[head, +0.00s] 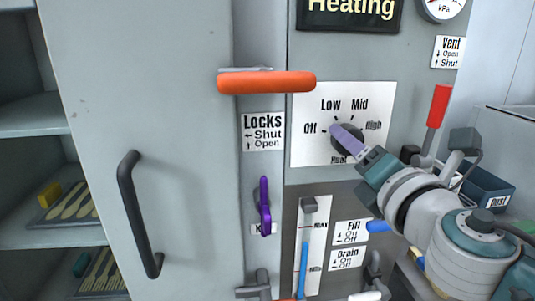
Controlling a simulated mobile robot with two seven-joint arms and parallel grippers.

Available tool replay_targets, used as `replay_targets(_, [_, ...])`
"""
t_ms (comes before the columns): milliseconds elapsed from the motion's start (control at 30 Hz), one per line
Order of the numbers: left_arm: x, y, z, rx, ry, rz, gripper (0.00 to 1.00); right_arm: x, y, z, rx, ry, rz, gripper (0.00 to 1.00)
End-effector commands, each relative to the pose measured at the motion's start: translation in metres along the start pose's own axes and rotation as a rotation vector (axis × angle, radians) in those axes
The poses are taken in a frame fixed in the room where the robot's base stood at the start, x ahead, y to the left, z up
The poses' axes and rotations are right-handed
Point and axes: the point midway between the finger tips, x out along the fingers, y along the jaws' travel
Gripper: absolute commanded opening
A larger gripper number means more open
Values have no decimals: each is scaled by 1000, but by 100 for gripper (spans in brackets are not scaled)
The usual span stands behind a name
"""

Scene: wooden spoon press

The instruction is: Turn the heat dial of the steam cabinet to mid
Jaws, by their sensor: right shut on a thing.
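The heat dial (347,148) is a dark round knob on a white plate (310,101) on the steam cabinet's front. The plate has the labels Off, Low, Mid and High around the dial and Heat below it. My left gripper is not in view.
An orange handle (266,82) sticks out left of the plate. A purple lever (264,207) is below the Locks label. A red-handled lever (438,105) stands to the right. The cabinet door (150,70) has a black handle (137,215). Shelves with wooden spoons (73,203) are at far left.

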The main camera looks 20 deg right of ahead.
Motion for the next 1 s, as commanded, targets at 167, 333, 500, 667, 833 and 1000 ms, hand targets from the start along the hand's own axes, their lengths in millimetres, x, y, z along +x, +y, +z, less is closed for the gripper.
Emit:
replay_targets(167, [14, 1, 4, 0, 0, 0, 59, 0, -1, -2, 169, -8, 2, 3])
replay_targets(333, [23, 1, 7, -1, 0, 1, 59, 0, 0, -2, 331, -15, 3, 3])
replay_targets(500, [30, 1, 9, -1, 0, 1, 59, 0, 1, -2, 494, -21, 4, 3])
replay_targets(667, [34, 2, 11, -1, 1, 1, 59, 0, 2, -1, 643, -28, 4, 3])
replay_targets(833, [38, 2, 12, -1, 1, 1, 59, 0, 2, 0, 790, -33, 5, 3])
replay_targets(1000, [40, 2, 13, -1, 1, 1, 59, 0, 3, 0, 912, -38, 5, 3])
